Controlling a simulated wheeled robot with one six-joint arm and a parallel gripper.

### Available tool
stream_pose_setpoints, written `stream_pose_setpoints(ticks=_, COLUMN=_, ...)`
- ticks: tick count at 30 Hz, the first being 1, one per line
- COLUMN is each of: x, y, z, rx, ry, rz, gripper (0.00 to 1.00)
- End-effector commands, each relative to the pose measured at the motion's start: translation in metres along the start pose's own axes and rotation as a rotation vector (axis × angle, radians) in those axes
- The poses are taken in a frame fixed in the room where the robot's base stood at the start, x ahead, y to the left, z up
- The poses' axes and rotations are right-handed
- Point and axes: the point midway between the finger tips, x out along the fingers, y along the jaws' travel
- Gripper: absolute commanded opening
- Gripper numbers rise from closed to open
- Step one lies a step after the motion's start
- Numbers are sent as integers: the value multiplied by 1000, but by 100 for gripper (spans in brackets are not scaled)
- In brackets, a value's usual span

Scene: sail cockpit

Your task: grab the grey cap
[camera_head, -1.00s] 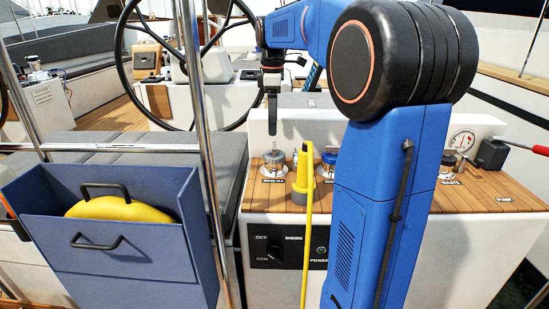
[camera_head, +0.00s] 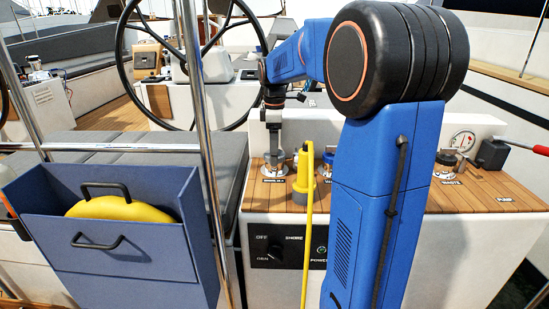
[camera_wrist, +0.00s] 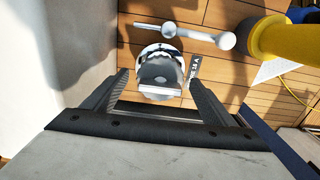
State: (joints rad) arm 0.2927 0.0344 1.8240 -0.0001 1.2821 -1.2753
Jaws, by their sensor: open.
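The grey cap (camera_wrist: 158,72) sits on a round metal deck fitting, between my gripper's fingers in the wrist view. My gripper (camera_wrist: 159,82) is open, with a finger on either side of the cap and visible space beside it. In the head view, my gripper (camera_head: 273,150) points down at the cap's fitting (camera_head: 274,170) at the left of the wooden top. The gripper largely hides the cap there. I cannot tell whether the fingers touch it.
A yellow plug (camera_head: 303,170) with a yellow cable stands close to the right of the fitting. A metal lever-shaped piece (camera_wrist: 185,32) lies beyond the cap. A blue cap (camera_head: 328,158) and a dark cap (camera_head: 447,158) stand farther right. A steel post (camera_head: 198,130) rises at left.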

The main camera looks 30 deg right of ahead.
Motion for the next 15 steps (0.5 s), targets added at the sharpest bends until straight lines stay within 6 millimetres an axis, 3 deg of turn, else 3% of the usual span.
stream_pose_setpoints(ticks=6, x=0, y=0, z=0, rx=0, ry=0, rz=0, gripper=79)
stream_pose_setpoints(ticks=12, x=0, y=0, z=0, rx=0, ry=0, rz=0, gripper=31)
stream_pose_setpoints(ticks=15, x=0, y=0, z=0, rx=0, ry=0, rz=0, gripper=30)
